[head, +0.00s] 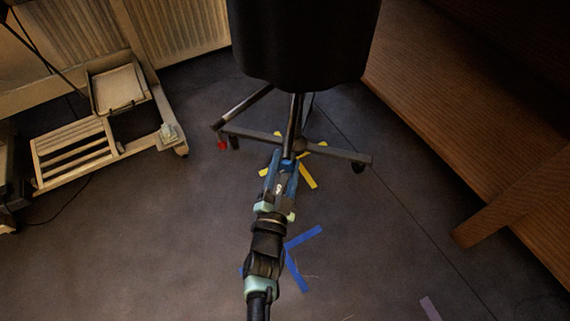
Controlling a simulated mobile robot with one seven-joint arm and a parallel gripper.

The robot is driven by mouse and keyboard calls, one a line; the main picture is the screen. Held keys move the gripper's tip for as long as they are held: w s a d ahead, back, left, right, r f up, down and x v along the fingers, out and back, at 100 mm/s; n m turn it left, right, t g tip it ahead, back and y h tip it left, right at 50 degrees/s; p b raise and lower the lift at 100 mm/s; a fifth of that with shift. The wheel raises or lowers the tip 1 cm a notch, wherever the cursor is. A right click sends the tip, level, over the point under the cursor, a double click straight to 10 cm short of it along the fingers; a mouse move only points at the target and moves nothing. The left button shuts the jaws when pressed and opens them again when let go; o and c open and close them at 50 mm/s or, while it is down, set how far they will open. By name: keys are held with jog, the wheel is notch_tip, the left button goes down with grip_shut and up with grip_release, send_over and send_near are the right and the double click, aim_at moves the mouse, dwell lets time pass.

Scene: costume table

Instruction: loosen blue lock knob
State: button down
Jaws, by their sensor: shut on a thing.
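A dark stand with a black pole (296,125) and a wheeled base (325,151) stands in the upper middle of the head view. A large black body (303,40) hides the top of the pole. My gripper (287,163) reaches up from the bottom of the picture to the low part of the pole. It is shut on the blue lock knob there. The fingers cover most of the knob, and its edges are hard to tell from the bluish gripper parts. I cannot see how far the knob is turned.
A pale wooden frame with a slatted shelf (75,150) stands at left on casters. A brown wooden bench (470,110) runs along the right. Yellow tape (308,177) and blue tape (303,237) mark the dark floor. The floor at lower right is mostly clear.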

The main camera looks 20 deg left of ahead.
jog(key=n+y, duration=0.1)
jog(key=n, duration=0.9)
jog(key=n+y, duration=0.1)
jog(key=n, duration=0.2)
jog(key=shift+n+g+y, duration=0.3)
jog(key=n, duration=0.3)
jog(key=n+g, duration=0.1)
jog(key=n, duration=0.3)
jog(key=shift+y, duration=0.3)
jog(key=n, duration=0.5)
jog(key=shift+n+g, duration=0.3)
jog(key=shift+n, duration=0.1)
jog(key=shift+c, duration=1.5)
grip_release()
